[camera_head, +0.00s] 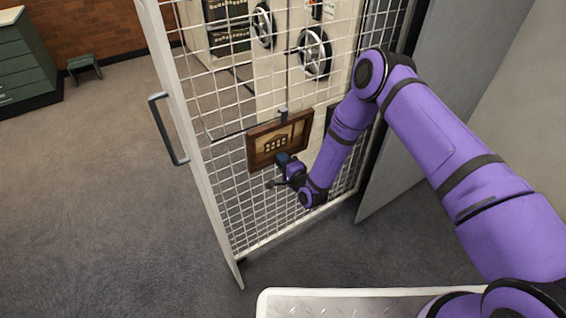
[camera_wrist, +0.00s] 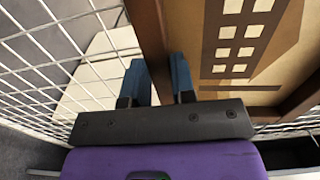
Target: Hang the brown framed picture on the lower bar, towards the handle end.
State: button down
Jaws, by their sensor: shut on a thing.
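The brown framed picture (camera_head: 302,130) is upright in front of the white wire mesh rack. It has a dark wood frame and a tan image with pale squares. My gripper (camera_head: 285,160) is at its lower edge, and in the wrist view the two blue fingers (camera_wrist: 160,80) are shut on the frame's wooden edge (camera_wrist: 149,35). A dark lower bar (camera_head: 232,132) runs across the mesh and passes behind the picture. A dark hook (camera_head: 283,113) shows at the picture's top edge; I cannot tell whether it bears on the bar. The rack's handle (camera_head: 168,130) is to the left.
Handwheels (camera_head: 314,54) stand behind the mesh. A grey panel (camera_head: 410,130) is close to my arm's right. The floor left of the rack is clear, with a green stool (camera_head: 84,66) far off.

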jog(key=shift+w+a+r, duration=0.25)
jog(key=shift+w+r, duration=0.15)
jog(key=shift+r, duration=0.05)
jog(key=shift+f, duration=0.3)
jog(key=shift+s+d+f, duration=0.1)
jog(key=shift+s+f, duration=0.1)
jog(key=shift+f, duration=0.5)
dwell(0.3)
jog(key=shift+f, duration=1)
dwell(0.3)
